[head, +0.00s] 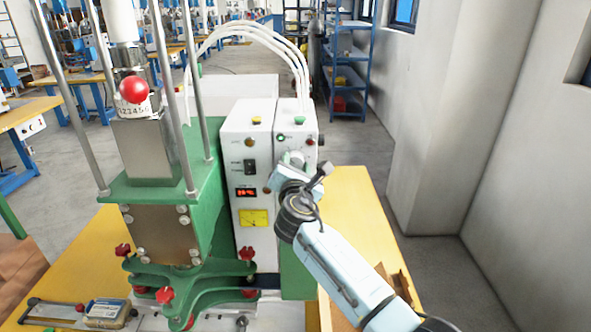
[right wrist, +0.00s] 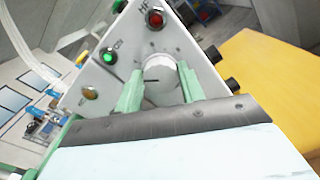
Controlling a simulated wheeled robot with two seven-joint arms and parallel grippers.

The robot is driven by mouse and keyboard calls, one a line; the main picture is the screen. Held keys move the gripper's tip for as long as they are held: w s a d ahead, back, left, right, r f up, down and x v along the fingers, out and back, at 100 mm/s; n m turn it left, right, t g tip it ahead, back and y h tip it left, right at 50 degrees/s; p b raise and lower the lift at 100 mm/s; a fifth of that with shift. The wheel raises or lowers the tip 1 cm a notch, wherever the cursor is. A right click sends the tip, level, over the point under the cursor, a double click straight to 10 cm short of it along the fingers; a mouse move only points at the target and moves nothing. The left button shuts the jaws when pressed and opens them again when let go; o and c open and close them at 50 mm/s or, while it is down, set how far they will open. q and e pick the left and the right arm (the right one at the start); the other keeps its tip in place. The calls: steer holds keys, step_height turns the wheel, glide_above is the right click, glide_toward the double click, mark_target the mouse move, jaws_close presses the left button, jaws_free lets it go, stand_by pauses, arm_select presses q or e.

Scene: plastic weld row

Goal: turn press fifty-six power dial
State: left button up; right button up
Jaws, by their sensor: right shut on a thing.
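The power dial (right wrist: 160,70) is a pale round knob with a dark pointer line, on the front of a white control box (head: 240,180). My right gripper (right wrist: 160,84) is shut on the dial, with a green finger on each side of it. In the head view my right gripper (head: 292,166) is at the box's right part and hides most of the dial. The green press (head: 215,196) stands left of the box. My left gripper is not in view.
A green lamp (right wrist: 109,57) and a red lamp (right wrist: 155,19) sit close to the dial. Dark knobs (right wrist: 231,84) stick out from the box's side. The yellow table (head: 352,210) is partly clear at right, with a wall (head: 500,150) beyond it.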

steer(key=shift+f+m+b, duration=0.15)
steer(key=shift+m+b, duration=0.8)
steer(key=shift+m, duration=0.95)
steer(key=o, duration=1)
steer(key=shift+c, duration=0.2)
steer(key=s, duration=1.3)
steer(key=shift+s, duration=0.25)
